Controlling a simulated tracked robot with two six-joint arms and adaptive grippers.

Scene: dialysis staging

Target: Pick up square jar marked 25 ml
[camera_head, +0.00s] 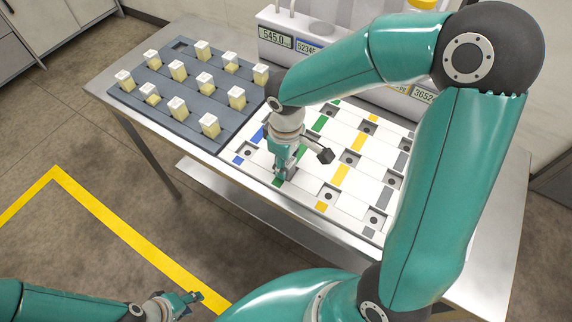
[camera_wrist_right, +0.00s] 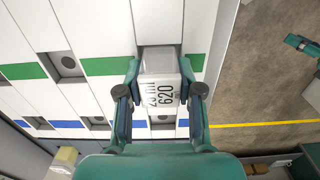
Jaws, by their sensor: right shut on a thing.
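My right gripper (camera_wrist_right: 160,95) is shut on a small square jar (camera_wrist_right: 161,64), one finger on each side. The jar's white lid shows sideways print; one line reads 620 and the other appears to read 25 ml, partly unclear. In the head view, my right gripper (camera_head: 285,170) points down at the front edge of the white slotted board (camera_head: 310,192) and hides most of the jar. I cannot tell whether the jar is clear of its recess. My left gripper (camera_head: 182,302) is low at the left, away from the table; its finger opening is unclear.
A grey rack (camera_head: 190,128) with several square, pale-yellow jars (camera_head: 209,123) stands left of the white board. The board has colored stripes and square recesses. Behind it stand devices with number displays (camera_head: 276,38). The table's metal front edge (camera_head: 262,188) is close to the right gripper.

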